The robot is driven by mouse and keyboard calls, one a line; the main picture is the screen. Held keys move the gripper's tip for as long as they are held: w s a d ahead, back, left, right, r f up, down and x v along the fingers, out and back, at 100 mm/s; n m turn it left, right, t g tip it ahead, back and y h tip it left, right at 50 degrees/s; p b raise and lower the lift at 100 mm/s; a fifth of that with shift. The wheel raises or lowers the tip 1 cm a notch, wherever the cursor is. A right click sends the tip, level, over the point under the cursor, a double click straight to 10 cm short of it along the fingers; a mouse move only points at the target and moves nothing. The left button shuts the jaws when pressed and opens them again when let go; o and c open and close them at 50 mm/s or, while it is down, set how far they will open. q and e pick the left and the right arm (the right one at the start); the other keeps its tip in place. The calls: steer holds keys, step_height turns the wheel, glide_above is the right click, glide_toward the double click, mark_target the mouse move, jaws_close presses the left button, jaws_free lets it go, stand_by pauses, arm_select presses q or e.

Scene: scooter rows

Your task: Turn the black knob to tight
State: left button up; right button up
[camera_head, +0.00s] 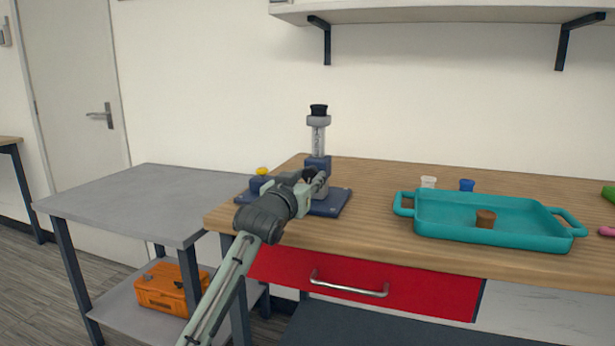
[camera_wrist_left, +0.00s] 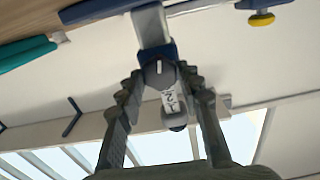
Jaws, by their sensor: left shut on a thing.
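A stand with a dark blue base plate (camera_head: 330,205) is near the left end of the wooden counter. It has an upright clear tube (camera_head: 318,140) with a black cap on top. The black knob (camera_wrist_left: 160,74), with a short white mark, faces my left wrist camera, in front of the blue part of the stand. My left gripper (camera_wrist_left: 162,80) is shut on the black knob, a finger on each side. In the head view my left gripper (camera_head: 318,184) reaches the lower stand and hides much of it. A white label with dark lettering shows beside the knob; I cannot read it surely.
A yellow knob (camera_head: 262,171) on a blue block is left of my gripper. A teal tray (camera_head: 450,233) holding a brown cylinder (camera_head: 485,218) is to the right, with white (camera_head: 428,182) and blue (camera_head: 467,185) pieces behind. A bare grey table (camera_head: 130,200) adjoins left.

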arm_select(q)
steer(key=shift+m+p, duration=0.35)
steer(key=shift+m, duration=1.75)
steer(key=m, duration=0.4)
steer(key=shift+m, duration=0.3)
steer(key=m, duration=0.4)
steer(key=shift+m, duration=0.3)
steer(key=m, duration=0.4)
steer(key=shift+d, duration=0.1)
steer(key=m, duration=0.5)
steer(key=shift+f+m, duration=0.1)
steer(key=shift+m, duration=0.3)
steer(key=m, duration=0.5)
steer(key=shift+f+m, duration=0.1)
steer(key=shift+m, duration=2.4)
arm_select(e)
steer(key=shift+g, duration=0.3)
steer(key=shift+s+d+f, duration=0.2)
steer(key=shift+s+f, duration=0.5)
steer(key=shift+f, duration=0.3)
steer(key=shift+s+d+f, duration=0.2)
steer(key=shift+s+f, duration=0.5)
steer(key=shift+f, duration=0.3)
